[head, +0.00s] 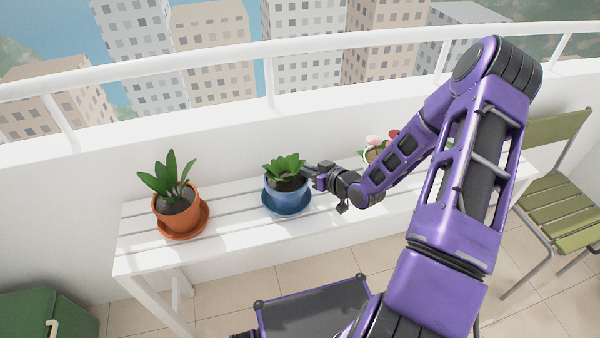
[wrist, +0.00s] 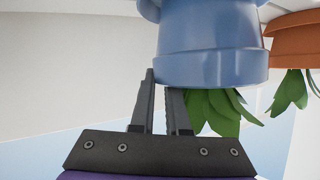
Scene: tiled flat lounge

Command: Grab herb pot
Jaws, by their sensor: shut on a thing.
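The herb pot (head: 286,190) is blue with a leafy green plant, and stands upright in a blue saucer on the white slatted bench. My gripper (head: 308,174) reaches it from the right, at the rim. In the wrist view, which shows the scene upside down, the herb pot (wrist: 212,50) fills the upper middle with its leaves hanging below the rim. My gripper (wrist: 162,90) has its two fingers close together, one outside the pot's wall and one on the plant side, shut on the rim. The inner fingertip is hidden by the pot.
An orange pot (head: 178,214) with a broad-leaved plant stands to the left on the bench (head: 235,235). A pot with pink and red flowers (head: 374,146) stands to the right, partly behind my arm. A white wall and railing run behind. A green slatted chair (head: 545,195) is at right.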

